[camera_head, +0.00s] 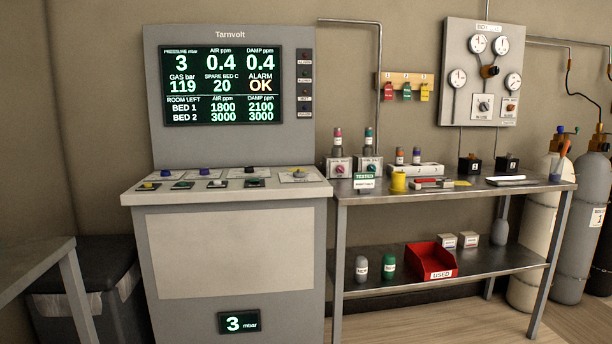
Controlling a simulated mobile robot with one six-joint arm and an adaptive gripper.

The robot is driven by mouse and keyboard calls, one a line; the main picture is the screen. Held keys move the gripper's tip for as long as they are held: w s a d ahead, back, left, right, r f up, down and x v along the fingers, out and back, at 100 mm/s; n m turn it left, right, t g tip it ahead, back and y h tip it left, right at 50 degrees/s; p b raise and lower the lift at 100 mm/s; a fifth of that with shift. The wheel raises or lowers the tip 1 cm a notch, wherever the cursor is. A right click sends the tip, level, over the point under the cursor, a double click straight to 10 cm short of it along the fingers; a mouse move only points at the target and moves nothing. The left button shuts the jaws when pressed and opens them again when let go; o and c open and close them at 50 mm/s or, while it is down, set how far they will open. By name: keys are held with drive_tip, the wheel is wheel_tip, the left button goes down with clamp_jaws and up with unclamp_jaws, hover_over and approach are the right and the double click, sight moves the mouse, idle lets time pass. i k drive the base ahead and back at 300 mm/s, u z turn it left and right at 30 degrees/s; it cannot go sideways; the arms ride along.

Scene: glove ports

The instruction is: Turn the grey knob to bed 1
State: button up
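The grey console (230,245) stands left of centre, with several small knobs and plates on its sloping top. At the right end of that top, a small pale knob (299,174) sits on a larger white plate; its colour, pointer and labels are too small to make out. On the wall panel (455,95) at the upper right, a dark knob (483,106) sits on a white plate, also unreadable. I cannot tell which is the grey knob or where it points. The console screen (222,85) lists BED 1 and BED 2. My gripper is not in view.
A metal bench (450,190) right of the console carries small boxes, bottles and a yellow cup (398,182). A red bin (431,261) sits on its lower shelf. Gas cylinders (572,225) stand at the far right. A table edge (35,262) is at the left.

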sight(298, 174)
drive_tip(key=z, duration=0.15)
drive_tip(key=k, duration=0.15)
drive_tip(key=u, duration=0.4)
drive_tip(key=i, duration=1)
